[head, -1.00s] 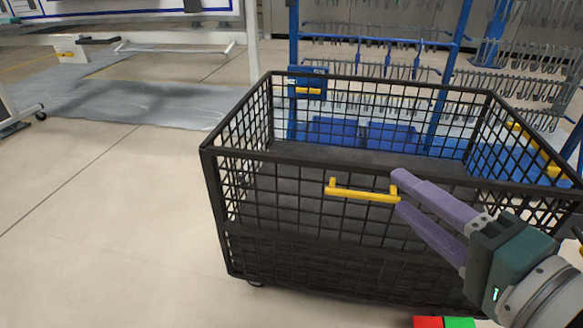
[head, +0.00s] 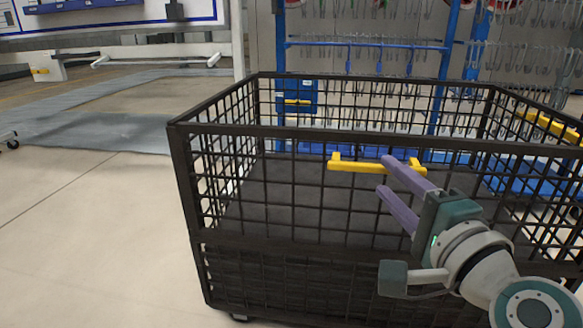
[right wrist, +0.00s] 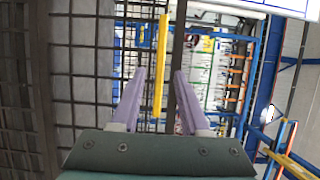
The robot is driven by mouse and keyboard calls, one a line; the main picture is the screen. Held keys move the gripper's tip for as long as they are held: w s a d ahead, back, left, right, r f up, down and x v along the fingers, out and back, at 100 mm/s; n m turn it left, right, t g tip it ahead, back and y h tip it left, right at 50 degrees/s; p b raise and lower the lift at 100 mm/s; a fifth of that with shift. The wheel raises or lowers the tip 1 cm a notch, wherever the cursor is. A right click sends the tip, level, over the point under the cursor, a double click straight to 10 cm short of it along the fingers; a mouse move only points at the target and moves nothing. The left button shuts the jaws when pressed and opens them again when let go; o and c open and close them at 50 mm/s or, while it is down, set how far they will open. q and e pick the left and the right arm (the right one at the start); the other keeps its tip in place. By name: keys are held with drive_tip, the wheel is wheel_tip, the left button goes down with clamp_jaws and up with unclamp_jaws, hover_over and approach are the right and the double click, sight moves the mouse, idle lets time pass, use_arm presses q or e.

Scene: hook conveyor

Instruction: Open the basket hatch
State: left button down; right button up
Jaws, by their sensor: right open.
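The basket (head: 186,180) is a large black wire-mesh cart with a flat dark floor. A yellow bar handle (head: 350,167) is fixed on its near side, just below the top rail, and the near panel stands upright. My right gripper (head: 383,176) has two purple fingers and is open at the right part of the handle. In the right wrist view the yellow handle (right wrist: 160,65) runs between the two spread fingers (right wrist: 158,95), with the black rail beside it. Whether a finger touches the handle I cannot tell. My left gripper is out of view.
A blue rack (head: 365,45) with many metal hooks stands behind the basket. A blue box (head: 297,97) with a yellow mark shows at the basket's far left. Yellow bars (head: 550,125) show at the right. The floor (head: 85,225) to the left is clear.

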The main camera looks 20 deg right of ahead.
sight(379, 171)
drive_tip(key=shift+w+d, duration=0.15)
drive_tip(key=shift+w, duration=0.65)
drive_tip(key=shift+w+d, duration=0.1)
drive_tip(key=shift+w, duration=0.65)
drive_tip(key=shift+c, duration=0.2)
clamp_jaws()
